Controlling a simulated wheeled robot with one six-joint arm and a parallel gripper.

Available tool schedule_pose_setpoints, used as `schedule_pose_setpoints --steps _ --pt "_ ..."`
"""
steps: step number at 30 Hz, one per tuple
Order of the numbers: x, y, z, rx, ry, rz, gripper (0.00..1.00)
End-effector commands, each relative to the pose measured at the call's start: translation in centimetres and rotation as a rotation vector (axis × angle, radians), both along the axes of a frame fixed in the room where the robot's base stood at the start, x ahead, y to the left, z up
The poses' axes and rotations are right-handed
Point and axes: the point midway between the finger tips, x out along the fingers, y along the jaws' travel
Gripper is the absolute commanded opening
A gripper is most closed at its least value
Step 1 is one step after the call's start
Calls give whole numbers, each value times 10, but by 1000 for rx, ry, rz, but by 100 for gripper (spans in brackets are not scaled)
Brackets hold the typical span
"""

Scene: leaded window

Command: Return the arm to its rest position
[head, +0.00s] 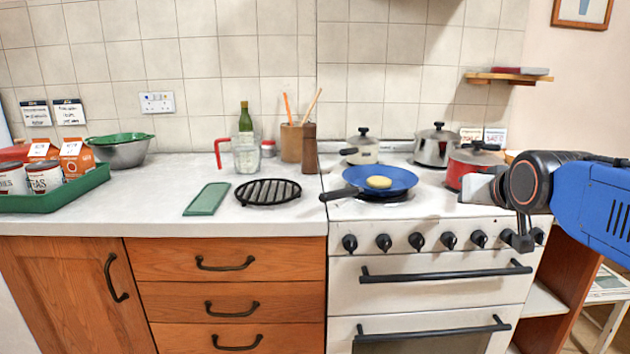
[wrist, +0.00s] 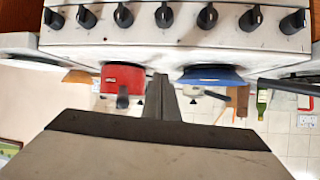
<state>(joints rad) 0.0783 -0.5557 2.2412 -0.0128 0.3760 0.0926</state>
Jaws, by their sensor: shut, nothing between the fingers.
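My gripper (head: 468,190) is at the right of the head view, at the end of my blue arm. It is in front of the red pot (head: 468,164), above the front right of the white stove. The wrist view shows its fingers (wrist: 161,88) closed together with nothing between them. That view is upside down, with the red pot (wrist: 122,80) left of the fingers and the blue pan (wrist: 212,75) right of them. Whether the fingers touch anything cannot be told.
The blue pan (head: 392,180) holds a round yellowish item (head: 378,182). Stove knobs (head: 415,241) and oven handles jut from the front. A black trivet (head: 268,192) and green board (head: 207,199) lie on the counter. A small shelf (head: 508,78) hangs at right.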

Motion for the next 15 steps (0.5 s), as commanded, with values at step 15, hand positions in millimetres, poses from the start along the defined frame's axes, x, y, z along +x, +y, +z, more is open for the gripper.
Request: schedule_pose_setpoints --steps 15 --pt "-200 34 -199 -25 596 125 0"
